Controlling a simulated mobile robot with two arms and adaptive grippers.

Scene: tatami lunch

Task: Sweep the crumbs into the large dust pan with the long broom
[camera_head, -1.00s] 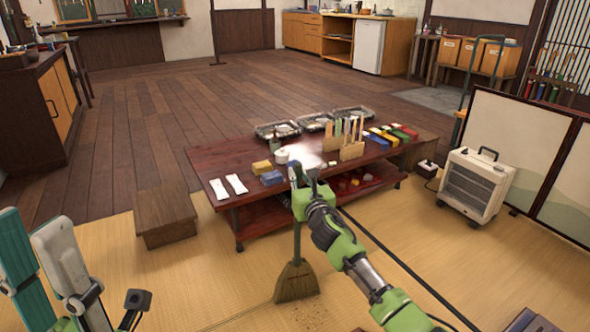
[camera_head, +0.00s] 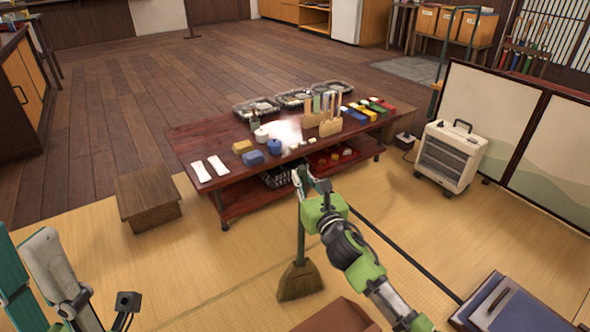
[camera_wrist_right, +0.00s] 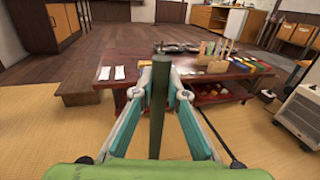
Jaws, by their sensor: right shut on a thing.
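My right gripper (camera_head: 306,187) is shut on the green handle of the long broom (camera_head: 301,230) near its top. The handle runs down nearly upright to the straw head (camera_head: 299,281), which is at the tatami. In the right wrist view the handle (camera_wrist_right: 158,110) stands between the two fingers. I make out no crumbs now. A flat reddish-brown thing (camera_head: 338,317) shows at the bottom edge, cut off by the frame; I cannot tell whether it is the large dust pan.
A low wooden table (camera_head: 240,181) with trays, blocks and boxes stands ahead. A wooden step (camera_head: 147,205) is to its left, a white heater (camera_head: 449,155) to its right. A dark blue item (camera_head: 493,303) lies at lower right. A black cord or rod crosses the tatami.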

